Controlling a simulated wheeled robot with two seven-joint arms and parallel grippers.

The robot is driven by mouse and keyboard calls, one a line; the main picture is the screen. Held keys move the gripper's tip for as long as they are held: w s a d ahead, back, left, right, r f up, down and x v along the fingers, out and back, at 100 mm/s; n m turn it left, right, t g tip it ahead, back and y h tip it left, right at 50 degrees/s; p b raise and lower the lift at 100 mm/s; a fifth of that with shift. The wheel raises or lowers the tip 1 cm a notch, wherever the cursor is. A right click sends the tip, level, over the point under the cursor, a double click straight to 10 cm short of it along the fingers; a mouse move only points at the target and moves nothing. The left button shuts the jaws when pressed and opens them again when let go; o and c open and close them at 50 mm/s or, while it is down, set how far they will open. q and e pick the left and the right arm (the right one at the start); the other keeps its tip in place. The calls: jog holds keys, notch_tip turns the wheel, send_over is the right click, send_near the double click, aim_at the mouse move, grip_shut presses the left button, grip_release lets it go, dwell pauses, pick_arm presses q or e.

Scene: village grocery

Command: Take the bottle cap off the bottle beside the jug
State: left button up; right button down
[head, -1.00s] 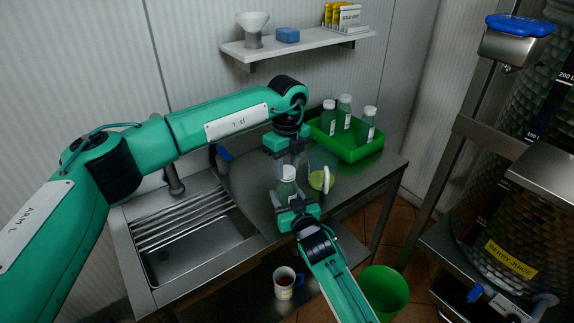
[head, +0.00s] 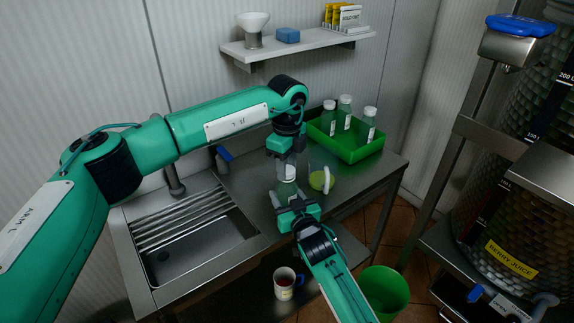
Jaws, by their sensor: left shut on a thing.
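The bottle (head: 286,189) is clear with a greenish tint and stands upright on the steel counter, left of the jug. Its white bottle cap (head: 289,174) is at the top, partly covered by my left gripper. My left gripper (head: 287,170) points down from above and is shut on the bottle cap. My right gripper (head: 291,200) is low at the front of the bottle, with its fingers around the lower body; whether they press on it is hard to see.
A green crate (head: 352,155) holding 3 capped bottles stands behind the jug. A steel sink (head: 200,255) lies to the left with a tap. A shelf (head: 300,46) hangs above. A mug (head: 284,286) sits on the lower shelf and a green bin (head: 384,292) on the floor.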

pick_arm(q)
jog(key=shift+r, duration=0.15)
jog(key=shift+r, duration=0.9)
jog(key=shift+r, duration=2.05)
pick_arm(e)
jog(key=shift+c, duration=2.4)
grip_release()
